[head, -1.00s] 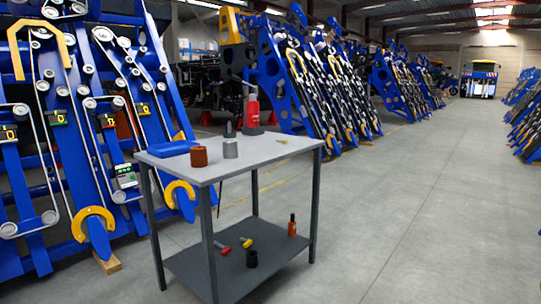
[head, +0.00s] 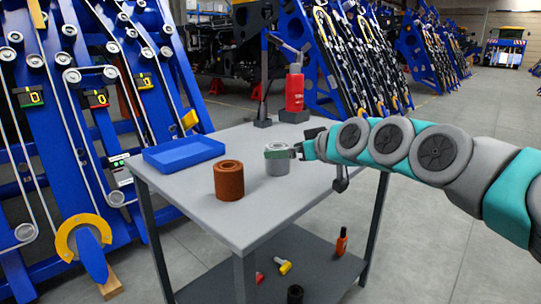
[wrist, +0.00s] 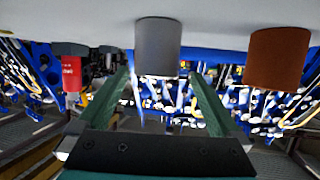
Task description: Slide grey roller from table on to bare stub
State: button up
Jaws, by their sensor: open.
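The grey roller (head: 278,165) stands upright on the grey table (head: 232,222). It also shows in the wrist view (wrist: 157,45), where the picture is upside down. My gripper (head: 278,150) is open, with its green fingers at the roller's upper part in the head view. In the wrist view my gripper (wrist: 161,78) has one finger on each side of the roller's line, with gaps showing. The blue chassis (head: 75,120) at left carries several rollers and belts. I cannot make out which stub is bare.
A brown-orange roller (head: 229,182) stands close left of the grey one. A blue tray (head: 184,153) lies behind it. A red bottle-like tool (head: 294,90) stands at the table's back. Small tools lie on the lower shelf (head: 315,265). Floor at right is open.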

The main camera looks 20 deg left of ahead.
jog(key=shift+w+a, duration=0.6)
jog(key=shift+p+x, duration=0.55)
jog(key=shift+x, duration=2.75)
jog(key=shift+c, duration=0.2)
jog(key=shift+d, duration=0.1)
grip_shut()
